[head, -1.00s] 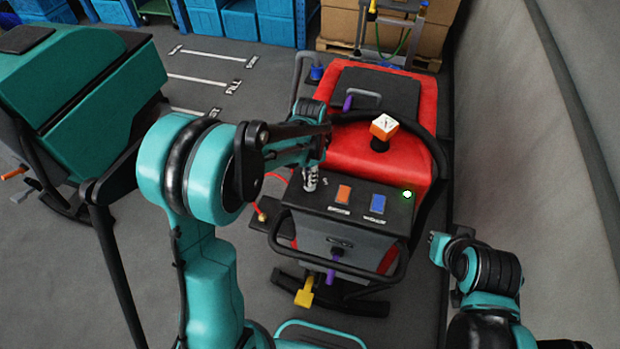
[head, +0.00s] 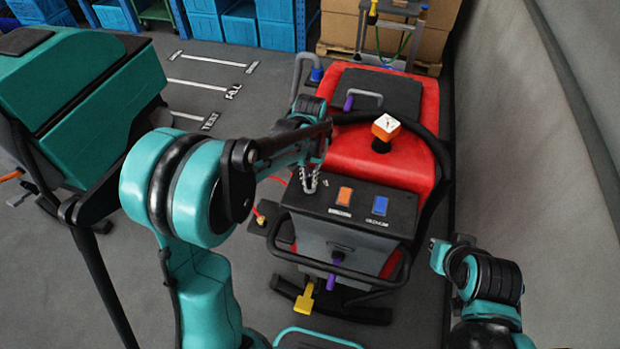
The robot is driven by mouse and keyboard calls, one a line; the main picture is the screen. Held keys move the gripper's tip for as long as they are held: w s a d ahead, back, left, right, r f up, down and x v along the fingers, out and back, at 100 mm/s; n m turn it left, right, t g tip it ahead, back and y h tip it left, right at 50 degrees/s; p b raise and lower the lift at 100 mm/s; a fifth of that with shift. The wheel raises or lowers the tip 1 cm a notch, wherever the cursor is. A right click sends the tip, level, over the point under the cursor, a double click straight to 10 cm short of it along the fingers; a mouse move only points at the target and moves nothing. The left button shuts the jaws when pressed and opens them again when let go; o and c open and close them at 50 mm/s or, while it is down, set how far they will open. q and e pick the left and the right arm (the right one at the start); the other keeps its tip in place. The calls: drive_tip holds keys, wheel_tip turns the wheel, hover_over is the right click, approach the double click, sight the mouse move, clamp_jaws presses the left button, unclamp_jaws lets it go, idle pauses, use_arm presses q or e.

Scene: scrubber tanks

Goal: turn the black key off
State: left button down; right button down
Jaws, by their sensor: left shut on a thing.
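The red scrubber machine (head: 375,155) has a black control panel (head: 362,218) facing me. My left gripper (head: 309,183) reaches down onto the left end of this panel. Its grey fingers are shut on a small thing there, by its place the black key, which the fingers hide. I cannot make out the key's angle. No lit lamp shows at the right end of the panel. My right arm (head: 490,280) is at the lower right, apart from the machine, and I cannot make out its gripper.
An orange switch (head: 344,196) and a blue switch (head: 380,205) sit on the panel right of my left gripper. A black handle bar (head: 345,275) runs below. A teal machine (head: 85,95) stands at the left, a grey wall (head: 530,150) at the right.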

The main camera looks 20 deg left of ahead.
sight(310, 179)
idle(0.3)
use_arm(q)
drive_tip(key=c, duration=1.6)
unclamp_jaws()
wheel_tip(310, 179, up, 12)
drive_tip(key=shift+r, duration=0.1)
